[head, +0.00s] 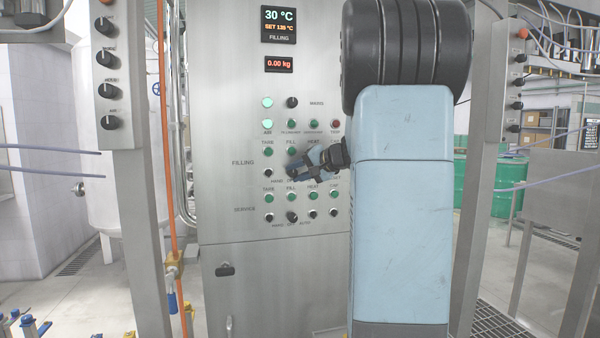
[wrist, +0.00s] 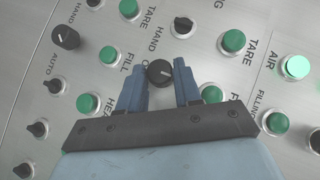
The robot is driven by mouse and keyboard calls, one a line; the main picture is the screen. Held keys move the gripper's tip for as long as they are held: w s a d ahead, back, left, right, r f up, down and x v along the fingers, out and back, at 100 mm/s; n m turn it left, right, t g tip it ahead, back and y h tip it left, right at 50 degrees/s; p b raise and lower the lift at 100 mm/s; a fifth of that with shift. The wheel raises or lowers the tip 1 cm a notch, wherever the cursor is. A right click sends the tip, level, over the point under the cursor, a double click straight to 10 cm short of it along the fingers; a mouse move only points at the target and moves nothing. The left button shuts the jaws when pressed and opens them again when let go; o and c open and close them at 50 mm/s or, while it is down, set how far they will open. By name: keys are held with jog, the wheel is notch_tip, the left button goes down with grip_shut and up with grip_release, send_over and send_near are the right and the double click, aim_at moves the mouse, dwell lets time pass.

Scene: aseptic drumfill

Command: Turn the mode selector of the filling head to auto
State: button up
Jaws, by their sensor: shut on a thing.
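The filling head's mode selector (wrist: 159,72) is a round black knob with a pale pointer mark. In the wrist view it sits between the two blue fingers of my gripper (wrist: 161,78), which is shut on it. The HAND label and part of OFF show beside it; its AUTO label is hidden. In the head view my gripper (head: 291,172) reaches the FILLING row from the right, and its fingers cover the selector. Which label the pointer faces is hard to tell.
A similar black SERVICE selector (wrist: 65,37) sits in the row below. Green buttons (wrist: 109,56) and small black knobs (wrist: 184,26) lie close around my fingers. The steel cabinet (head: 230,220) carries displays reading 30 °C (head: 279,24) and 0.00 kg (head: 279,64). Steel posts (head: 133,200) stand either side.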

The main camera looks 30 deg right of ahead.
jog(key=shift+s+d+f+m+t+y, duration=0.15)
jog(key=shift+f+m+t+y, duration=0.1)
jog(key=shift+m+t+y, duration=0.25)
jog(key=shift+w+d+f+m+t+y, duration=0.1)
jog(key=shift+d+f+m+t+y, duration=0.1)
jog(key=shift+m+t+y, duration=0.3)
jog(key=m+t, duration=0.1)
jog(key=m+t+y, duration=0.1)
jog(key=m, duration=0.1)
jog(key=shift+s+a+f, duration=0.1)
jog(key=shift+f, duration=0.2)
jog(key=shift+a+t, duration=0.1)
jog(key=shift+t, duration=0.2)
jog(key=o, duration=1)
jog(key=shift+r, duration=0.1)
jog(key=shift+s+d, duration=0.2)
jog(key=shift+s, duration=0.05)
jog(key=v, duration=1.3)
jog(key=shift+d+f, duration=0.1)
jog(key=shift+f, duration=0.1)
